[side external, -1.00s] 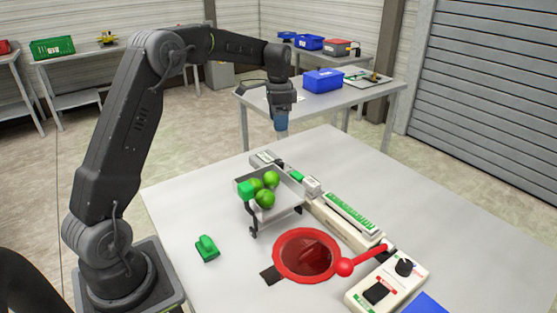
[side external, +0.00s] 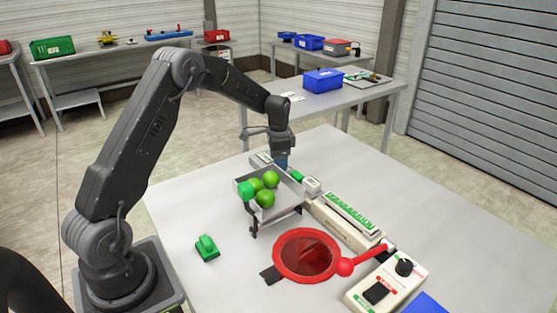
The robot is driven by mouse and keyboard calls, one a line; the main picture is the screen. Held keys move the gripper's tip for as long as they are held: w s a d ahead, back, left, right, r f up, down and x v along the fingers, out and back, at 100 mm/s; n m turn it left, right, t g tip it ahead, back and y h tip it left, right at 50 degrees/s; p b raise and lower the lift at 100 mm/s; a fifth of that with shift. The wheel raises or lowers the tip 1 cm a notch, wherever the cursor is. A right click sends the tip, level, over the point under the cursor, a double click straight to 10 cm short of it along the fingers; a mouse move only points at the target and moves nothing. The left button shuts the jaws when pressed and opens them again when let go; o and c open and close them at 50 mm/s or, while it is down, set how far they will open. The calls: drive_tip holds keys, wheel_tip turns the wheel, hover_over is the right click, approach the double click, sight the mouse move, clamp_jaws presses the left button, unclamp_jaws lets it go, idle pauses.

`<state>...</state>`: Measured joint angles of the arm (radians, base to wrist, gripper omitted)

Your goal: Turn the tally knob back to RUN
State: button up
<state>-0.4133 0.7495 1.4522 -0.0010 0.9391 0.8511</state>
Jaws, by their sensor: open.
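The tally knob (side external: 404,267) is a black round knob on the top of a white control box (side external: 360,295) at the lower right of the table. Its markings are too small to read. A black square button (side external: 377,293) sits on the same box. My gripper (side external: 281,162) hangs pointing down at the far end of the long cream-coloured device, behind the tray of green balls. It is well away from the knob, toward the back of the table. It is open, and its fingertips look blue; fine detail is too small to tell.
A metal tray (side external: 285,212) holds several green balls. A green block (side external: 207,247) is at left. A blue sheet (side external: 428,304) lies at the front edge. The table's right side is clear.

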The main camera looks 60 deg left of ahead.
drive_tip(key=c, duration=0.9)
drive_tip(key=shift+n, duration=0.3)
drive_tip(key=n, duration=0.9)
drive_tip(key=shift+n, duration=2.2)
